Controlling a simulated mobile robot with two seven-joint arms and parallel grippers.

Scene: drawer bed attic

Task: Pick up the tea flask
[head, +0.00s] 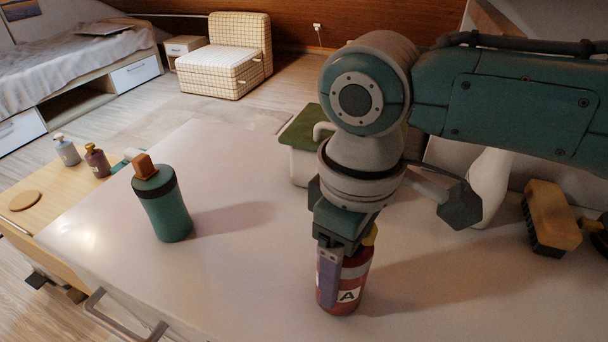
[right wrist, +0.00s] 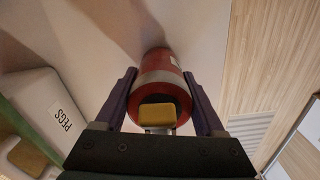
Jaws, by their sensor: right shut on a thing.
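A red flask (head: 352,285) with a grey band, a yellow top and a white label marked "A" is upright at the front of the pale tabletop. My right gripper (head: 331,275) comes down over it from above and is shut on its body. In the right wrist view the red flask (right wrist: 165,66) sits between the two purple fingers of the right gripper (right wrist: 161,100), its yellow top toward the palm. I cannot tell whether its base touches the table. A green flask (head: 167,210) with a brown cap stands apart to the left. My left gripper is not in view.
A white box with a green lid (head: 300,135), marked "PEGS" in the wrist view (right wrist: 45,105), stands behind my right arm. A white bottle (head: 488,185) and a yellow-brown brush (head: 550,215) are at right. Small bottles (head: 97,162) stand at far left. The table between the flasks is clear.

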